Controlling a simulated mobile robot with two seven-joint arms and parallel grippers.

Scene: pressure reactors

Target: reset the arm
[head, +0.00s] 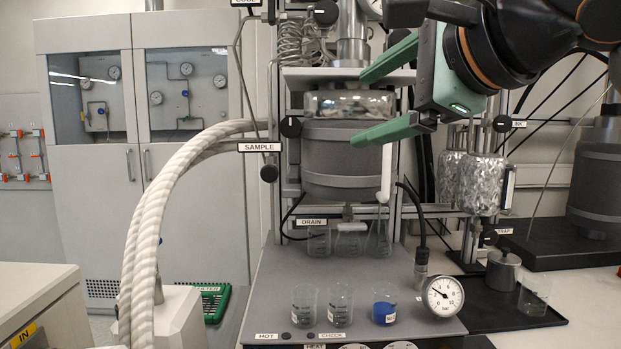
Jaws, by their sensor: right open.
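My right gripper (378,98) reaches in from the upper right in the head view. Its two green fingers point left and are spread apart, with nothing between them. They are in front of the reactor vessel (342,160), near its glass band and upper plate; whether they touch it cannot be told. My black and orange wrist (490,50) runs to the top right corner. My left gripper is not in view.
Beakers (304,304) and one with blue liquid (384,306) stand on the grey platform below, beside a pressure gauge (443,296). Glassware (378,238) stands under the vessel. Thick white hoses (150,240) arch at left. Foil-wrapped vessels (482,180) stand at right.

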